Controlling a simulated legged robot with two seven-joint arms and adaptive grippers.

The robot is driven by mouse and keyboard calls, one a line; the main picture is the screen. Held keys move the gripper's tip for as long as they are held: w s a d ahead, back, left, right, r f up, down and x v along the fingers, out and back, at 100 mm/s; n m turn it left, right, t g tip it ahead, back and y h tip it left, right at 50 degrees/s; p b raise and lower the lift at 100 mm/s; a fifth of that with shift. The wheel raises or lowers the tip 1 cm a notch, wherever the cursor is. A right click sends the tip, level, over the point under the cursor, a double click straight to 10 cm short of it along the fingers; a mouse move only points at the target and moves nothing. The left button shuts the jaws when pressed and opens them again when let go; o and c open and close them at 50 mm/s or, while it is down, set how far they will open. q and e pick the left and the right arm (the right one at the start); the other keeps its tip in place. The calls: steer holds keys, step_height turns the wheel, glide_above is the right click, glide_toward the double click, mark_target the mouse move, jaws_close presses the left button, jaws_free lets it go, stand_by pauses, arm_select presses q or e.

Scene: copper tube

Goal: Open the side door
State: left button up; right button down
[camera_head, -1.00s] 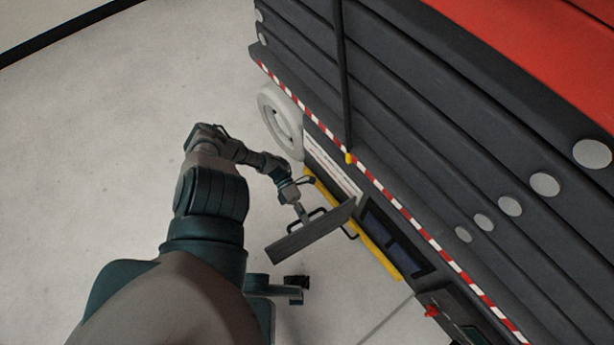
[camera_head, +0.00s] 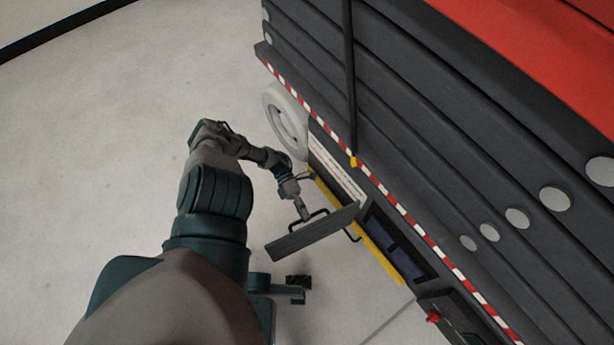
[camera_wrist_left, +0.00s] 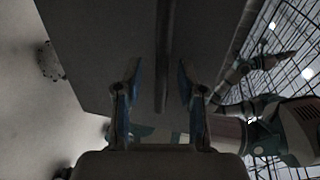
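The side door (camera_head: 312,233) is a flat dark panel standing out from the machine's lower side, with the bay (camera_head: 398,243) behind it exposed. It has a black bar handle (camera_head: 314,214) on its face. My left gripper (camera_head: 304,214) is at this handle. In the left wrist view, the door (camera_wrist_left: 100,45) fills the upper middle. The two fingers of my left gripper (camera_wrist_left: 158,95) stand apart on either side of the dark handle bar (camera_wrist_left: 165,60), with gaps visible.
The large red and black lift machine (camera_head: 440,130) fills the right side, with a striped edge (camera_head: 400,208), a yellow rail (camera_head: 372,252) and a white wheel (camera_head: 286,120). A red knob (camera_head: 433,317) sits low on its side. The pale floor (camera_head: 110,130) at left is clear.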

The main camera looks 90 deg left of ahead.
arm_select(q)
steer(key=v, duration=0.9)
steer(key=shift+s+a, duration=0.2)
steer(key=shift+a, duration=0.05)
